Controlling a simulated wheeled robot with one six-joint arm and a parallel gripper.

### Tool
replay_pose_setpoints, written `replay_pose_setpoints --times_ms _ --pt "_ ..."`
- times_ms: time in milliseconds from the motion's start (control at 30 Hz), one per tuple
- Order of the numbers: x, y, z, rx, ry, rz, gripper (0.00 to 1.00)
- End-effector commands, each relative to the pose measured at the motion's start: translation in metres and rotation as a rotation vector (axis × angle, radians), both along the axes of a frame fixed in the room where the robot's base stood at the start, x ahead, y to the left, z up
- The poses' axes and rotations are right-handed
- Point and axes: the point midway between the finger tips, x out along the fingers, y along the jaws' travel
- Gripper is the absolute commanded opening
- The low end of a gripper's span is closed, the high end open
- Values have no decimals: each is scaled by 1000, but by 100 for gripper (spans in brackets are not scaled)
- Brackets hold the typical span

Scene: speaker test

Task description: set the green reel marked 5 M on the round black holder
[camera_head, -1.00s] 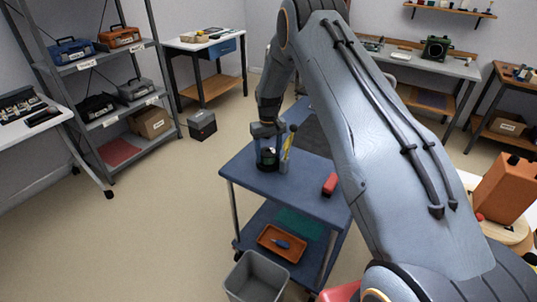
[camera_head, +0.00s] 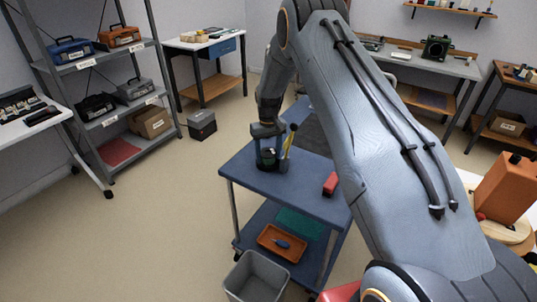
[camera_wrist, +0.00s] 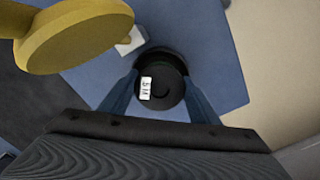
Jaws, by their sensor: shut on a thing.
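The reel (camera_wrist: 164,90) shows in the wrist view as a dark round face with a white label marked 5 M and a trace of green at its far edge. My gripper (camera_wrist: 160,82) has its two blue fingers on either side of it, shut on it. A black round shape, apparently the holder (camera_wrist: 151,52), shows past the reel's far edge. Whether the reel touches it is hidden.
A yellow-topped upright thing (camera_head: 289,142) stands close to the right of my gripper; its round yellow top (camera_wrist: 75,35) looms in the wrist view. A grey bin (camera_head: 257,280) stands in front.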

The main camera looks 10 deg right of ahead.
Motion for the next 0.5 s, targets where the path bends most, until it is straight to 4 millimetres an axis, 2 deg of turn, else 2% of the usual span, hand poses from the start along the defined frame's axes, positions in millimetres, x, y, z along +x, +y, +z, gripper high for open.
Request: replay_pose_setpoints --times_ms 500 --pt "0 0 13 0 -1 0 31"
